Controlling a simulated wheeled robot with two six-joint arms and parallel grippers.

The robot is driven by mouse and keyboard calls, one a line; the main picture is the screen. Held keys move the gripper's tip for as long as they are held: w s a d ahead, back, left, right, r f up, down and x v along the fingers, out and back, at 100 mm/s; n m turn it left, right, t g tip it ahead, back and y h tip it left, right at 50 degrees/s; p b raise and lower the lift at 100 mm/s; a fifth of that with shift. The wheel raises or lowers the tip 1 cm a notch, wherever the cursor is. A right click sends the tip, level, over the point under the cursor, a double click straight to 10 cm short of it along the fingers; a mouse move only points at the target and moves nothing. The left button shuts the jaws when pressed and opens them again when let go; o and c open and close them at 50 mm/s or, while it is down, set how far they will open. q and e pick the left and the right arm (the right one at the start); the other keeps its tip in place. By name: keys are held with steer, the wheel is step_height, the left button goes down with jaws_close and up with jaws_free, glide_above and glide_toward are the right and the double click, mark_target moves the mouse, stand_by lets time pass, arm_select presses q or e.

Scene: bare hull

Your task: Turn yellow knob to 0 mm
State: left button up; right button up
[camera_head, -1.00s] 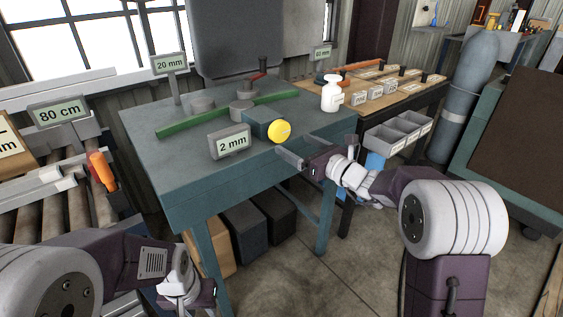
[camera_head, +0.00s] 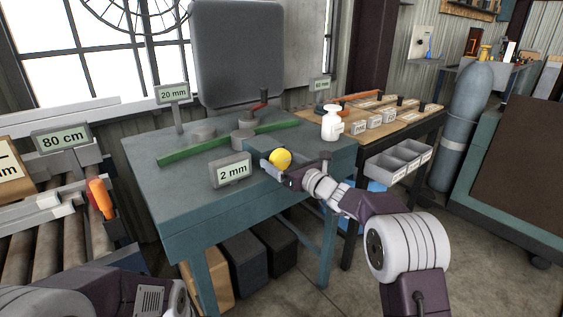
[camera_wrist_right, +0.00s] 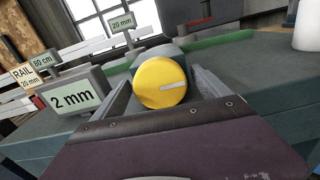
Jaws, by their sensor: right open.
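The yellow knob (camera_head: 280,159) sits on the front of a small dark housing on the teal table (camera_head: 190,200). In the right wrist view the knob (camera_wrist_right: 160,83) shows a pale line pointing right and slightly up. A display beside it (camera_head: 231,171) reads "2 mm"; it also shows in the right wrist view (camera_wrist_right: 72,98). My right gripper (camera_head: 272,170) is open, with one finger on each side of the knob in the wrist view; I cannot tell whether they touch it. Of my left arm only links show at the lower left; its gripper fingers are out of view.
A "20 mm" sign (camera_head: 173,94), a green bar (camera_head: 185,152) and a red-handled crank (camera_head: 259,103) are behind the knob. A white bottle (camera_head: 331,123) stands to the right. Grey bins (camera_head: 397,158) hang by the wooden bench (camera_head: 385,115).

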steer(key=shift+c, duration=0.4)
steer(key=c, duration=1.3)
steer(key=shift+o, duration=0.2)
steer(key=o, duration=1.3)
steer(key=shift+o, duration=0.2)
steer(key=v, duration=0.9)
